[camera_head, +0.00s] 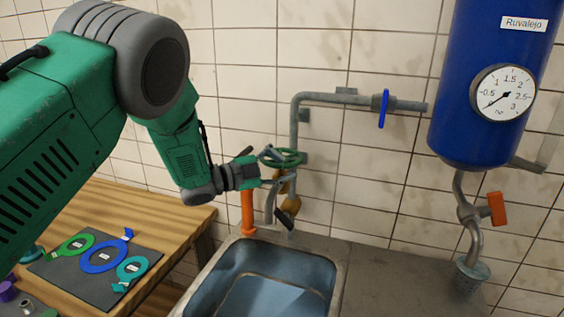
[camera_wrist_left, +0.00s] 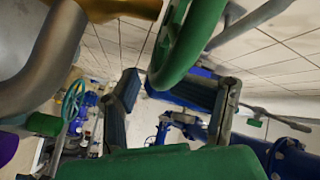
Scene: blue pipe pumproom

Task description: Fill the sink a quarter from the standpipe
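The steel sink (camera_head: 203,291) is at bottom centre in the head view. Its basin looks bluish, and I cannot tell whether it holds water. Behind it, the grey standpipe (camera_head: 294,125) runs down the tiled wall and carries a green handwheel (camera_head: 290,159). My left gripper (camera_head: 277,168) is at this handwheel, partly overlapping it in view. In the left wrist view, the fingers of the left gripper (camera_wrist_left: 178,88) are spread apart. The green wheel rim (camera_wrist_left: 190,45) crosses above and between them, with no clear grip on it. My right gripper does not show.
A blue tank (camera_head: 482,115) with a dial gauge (camera_head: 503,92) hangs at right. Below it are an orange-handled valve (camera_head: 496,208) and a drain cup (camera_head: 471,275). A blue lever (camera_head: 383,109) is on the upper pipe. A wooden table (camera_head: 160,209) holds coloured rings. An orange post (camera_head: 248,212) stands behind the sink.

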